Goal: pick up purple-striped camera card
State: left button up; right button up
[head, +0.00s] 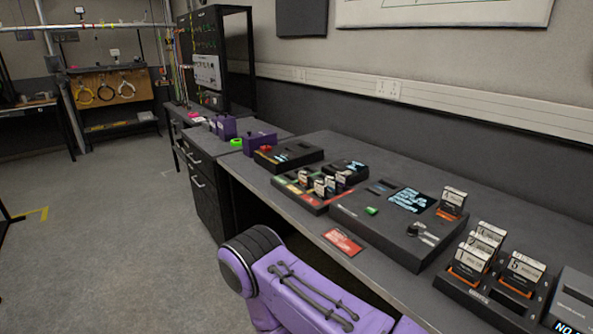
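I cannot make out a purple stripe on any card. Several upright cards with white labels stand in a black rack (480,298) at the right front; the stripes I can see there, as on one card (469,263), look orange. Another card (452,201) with an orange stripe stands at the right end of a black console (385,232). Several smaller cards (325,184) stand in a tray (313,205) with red and green sections; their stripes are too small to tell. Neither gripper is in view; only a purple link of my arm shows at the bottom.
The grey desk (268,185) runs along the wall. A red tag (343,241) lies near its front edge. A device with a screen (573,313) sits at the right edge. Black boxes (288,157) and purple cases (226,127) stand farther back. Open floor is at left.

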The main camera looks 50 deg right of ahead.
aim_at(343, 180)
jog(key=i, duration=2.75)
jog(key=z, duration=3.45)
